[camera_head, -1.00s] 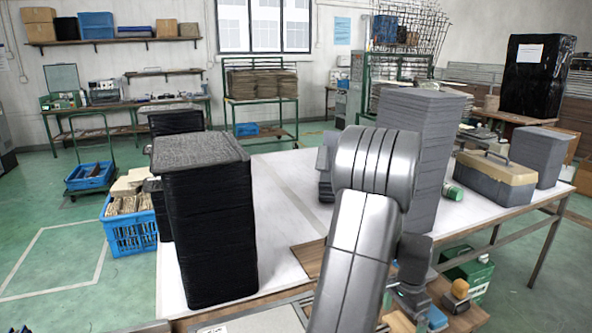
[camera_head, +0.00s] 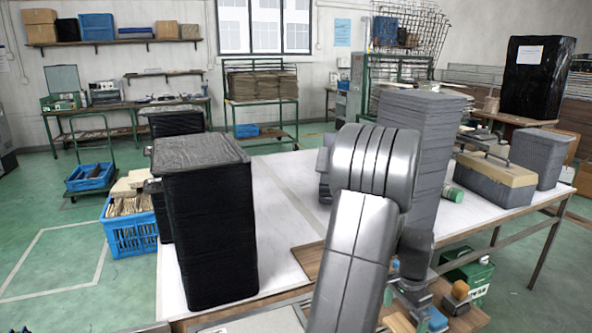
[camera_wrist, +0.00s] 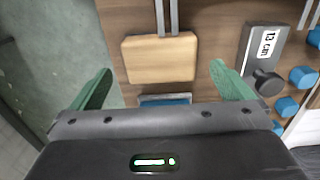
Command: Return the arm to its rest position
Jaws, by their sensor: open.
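My arm rises through the front of the head view, a silver-grey link with a rounded joint. In the wrist view my gripper (camera_wrist: 160,88) is open, with its two green fingers spread apart and nothing held between them. Beyond the fingers lies a wooden surface (camera_wrist: 205,22) with a light wooden block (camera_wrist: 160,58) on it. A blue-topped item (camera_wrist: 165,99) shows partly between the fingers, its near part hidden by the gripper body. In the head view the fingers cannot be made out clearly behind my arm.
A tall stack of black tray panels (camera_head: 208,235) stands on the white table (camera_head: 275,200) left of my arm. A grey stack (camera_head: 425,140) stands behind and right of it. A toolbox (camera_head: 495,180) is further right.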

